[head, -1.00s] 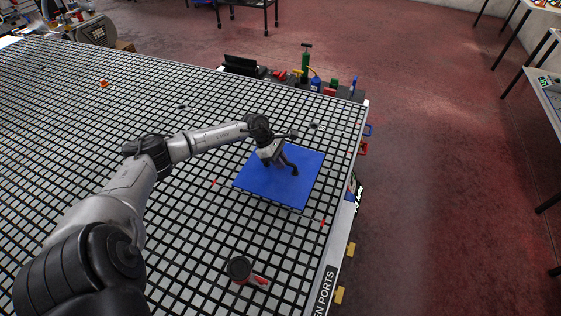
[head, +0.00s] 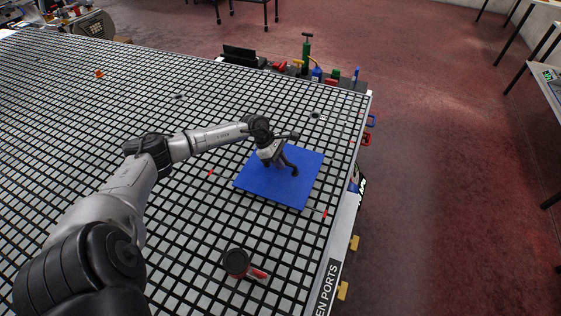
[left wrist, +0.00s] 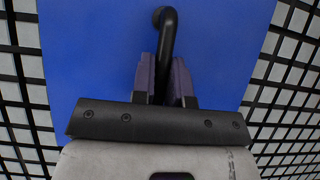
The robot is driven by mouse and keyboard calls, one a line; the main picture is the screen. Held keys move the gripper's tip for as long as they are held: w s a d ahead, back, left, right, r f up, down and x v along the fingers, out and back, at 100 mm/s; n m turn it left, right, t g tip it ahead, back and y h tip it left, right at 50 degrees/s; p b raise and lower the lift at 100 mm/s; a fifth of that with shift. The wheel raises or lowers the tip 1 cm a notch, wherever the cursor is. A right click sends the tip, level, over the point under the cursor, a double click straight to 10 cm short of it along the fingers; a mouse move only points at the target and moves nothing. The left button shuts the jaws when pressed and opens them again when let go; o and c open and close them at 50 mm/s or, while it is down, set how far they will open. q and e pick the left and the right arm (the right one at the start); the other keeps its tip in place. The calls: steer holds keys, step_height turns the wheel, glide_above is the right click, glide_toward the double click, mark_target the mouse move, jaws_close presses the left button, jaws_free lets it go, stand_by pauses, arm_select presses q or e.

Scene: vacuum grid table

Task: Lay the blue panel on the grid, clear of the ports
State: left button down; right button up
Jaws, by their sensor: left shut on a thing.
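The blue panel (head: 285,192) is a flat square over the right part of the grid table (head: 130,110). A black bent handle (left wrist: 168,40) stands on the panel. My left gripper (head: 284,164) is shut on this handle; in the left wrist view its two fingers (left wrist: 164,80) are on either side of it. I cannot tell whether the panel touches the grid or is held just above it. Small dark round spots, perhaps ports, show in the grid, one (head: 315,115) beyond the panel and one (head: 179,97) farther left. My right gripper is not in view.
A dark round-topped object with a red handle (head: 240,264) stands on the grid nearer me. Small red marks (head: 210,172) and an orange object (head: 99,73) are on the grid. Tools and bottles (head: 308,65) stand by the far edge. The table's right edge is close to the panel.

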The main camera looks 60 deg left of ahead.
arm_select(q)
steer(key=shift+r, duration=0.1)
stand_by(0.7)
stand_by(0.4)
steer(key=shift+f+b, duration=0.25)
steer(key=shift+b, duration=0.25)
steer(key=shift+f+b, duration=0.4)
steer(key=shift+f, duration=0.05)
steer(key=c, duration=1.2)
jaws_free()
steer(key=shift+o, duration=0.7)
steer(key=shift+f, duration=0.1)
steer(key=p+v, duration=0.1)
steer(key=v, duration=1.3)
